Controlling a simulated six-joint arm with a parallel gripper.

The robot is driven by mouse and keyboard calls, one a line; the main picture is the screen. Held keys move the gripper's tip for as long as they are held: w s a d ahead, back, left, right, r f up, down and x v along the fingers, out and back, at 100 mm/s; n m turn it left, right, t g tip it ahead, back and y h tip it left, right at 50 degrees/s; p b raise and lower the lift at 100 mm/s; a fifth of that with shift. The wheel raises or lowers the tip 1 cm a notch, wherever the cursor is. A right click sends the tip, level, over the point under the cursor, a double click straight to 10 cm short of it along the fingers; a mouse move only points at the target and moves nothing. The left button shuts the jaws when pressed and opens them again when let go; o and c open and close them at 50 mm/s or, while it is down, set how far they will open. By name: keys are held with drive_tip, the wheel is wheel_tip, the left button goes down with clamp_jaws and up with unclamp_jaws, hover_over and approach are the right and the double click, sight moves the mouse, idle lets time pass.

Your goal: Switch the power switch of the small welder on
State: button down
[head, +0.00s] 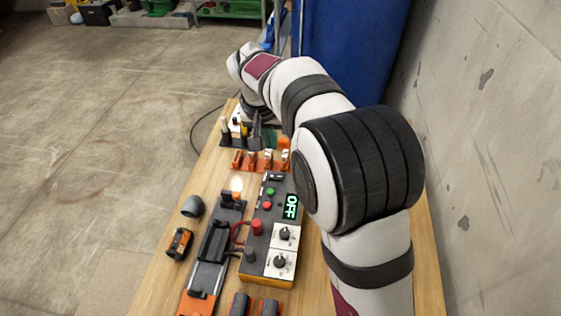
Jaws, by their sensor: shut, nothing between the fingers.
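The small welder (256,263) is a dark grey box with an orange lower edge, lying lengthwise on the wooden bench. Its green display (291,207) reads OFF. Green and red buttons (269,198) sit left of the display, and two dials (283,250) on white plates are at its near end. A small dark part at its far end (275,177) may be the power switch; I cannot tell its position. My gripper (257,138) is small and dark in the head view, pointing down beyond the welder's far end, near the orange rack. It is shut and empty, apart from the welder.
An orange rack (238,160) with several fittings stands beyond the welder. A clamp fixture (212,243) lies to its left, with red and dark leads between. A grey cup-like part (192,206) and an orange-black device (180,243) are farther left. My arm covers the bench's right side.

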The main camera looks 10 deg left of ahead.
sight(280, 176)
drive_tip(key=x, duration=0.8)
drive_tip(key=s+x, duration=0.1)
drive_tip(key=x, duration=0.3)
drive_tip(key=shift+w+d+f, duration=0.15)
drive_tip(key=shift+d+f, duration=0.05)
drive_tip(key=shift+f, duration=0.3)
drive_tip(key=shift+d+f, duration=0.1)
drive_tip(key=shift+f, duration=0.45)
drive_tip(key=shift+d+f, duration=0.15)
drive_tip(key=shift+f, duration=0.15)
